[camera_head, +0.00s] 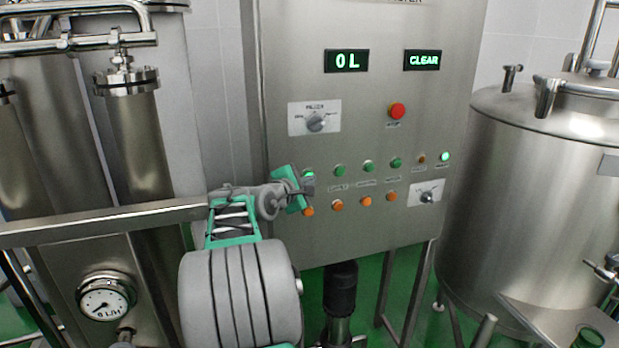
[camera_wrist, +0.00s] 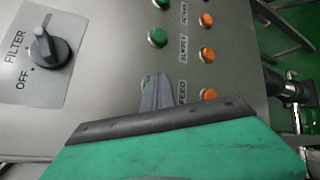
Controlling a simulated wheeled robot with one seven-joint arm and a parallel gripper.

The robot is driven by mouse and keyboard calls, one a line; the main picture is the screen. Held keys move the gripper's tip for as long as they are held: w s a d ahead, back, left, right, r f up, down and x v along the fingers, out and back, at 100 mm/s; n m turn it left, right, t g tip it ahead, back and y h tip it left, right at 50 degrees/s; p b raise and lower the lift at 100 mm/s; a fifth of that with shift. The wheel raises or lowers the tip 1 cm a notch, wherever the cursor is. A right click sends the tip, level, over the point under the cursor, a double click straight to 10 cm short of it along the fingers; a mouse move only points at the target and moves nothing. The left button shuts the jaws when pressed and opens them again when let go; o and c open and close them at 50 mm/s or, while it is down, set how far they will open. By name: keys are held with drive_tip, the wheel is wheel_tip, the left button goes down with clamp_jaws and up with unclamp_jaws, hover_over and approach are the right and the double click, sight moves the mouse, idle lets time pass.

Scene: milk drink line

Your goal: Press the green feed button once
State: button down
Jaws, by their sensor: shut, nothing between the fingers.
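The green feed button (camera_head: 309,173) is the leftmost in the row of green buttons on the steel panel (camera_head: 350,235). It looks bright in the head view, and my gripper partly hides it. My gripper (camera_head: 308,187) is shut and empty, with its fingertips at this button. In the wrist view, the closed fingers (camera_wrist: 156,82) cover most of the button's place beside the FEED label (camera_wrist: 183,93). I cannot tell whether the tips touch the button or whether it is pressed in.
An orange button (camera_wrist: 208,95) sits beside the FEED label, below the green one in the head view. More green and orange buttons continue rightward. A filter knob (camera_head: 316,122), a red stop button (camera_head: 397,111) and displays reading "0 L" (camera_head: 347,61) and "CLEAR" (camera_head: 422,60) are above.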

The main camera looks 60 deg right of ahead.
drive_tip(key=shift+s+a, duration=0.55)
drive_tip(key=shift+s+a+b, duration=0.65)
drive_tip(key=shift+s+a, duration=1.1)
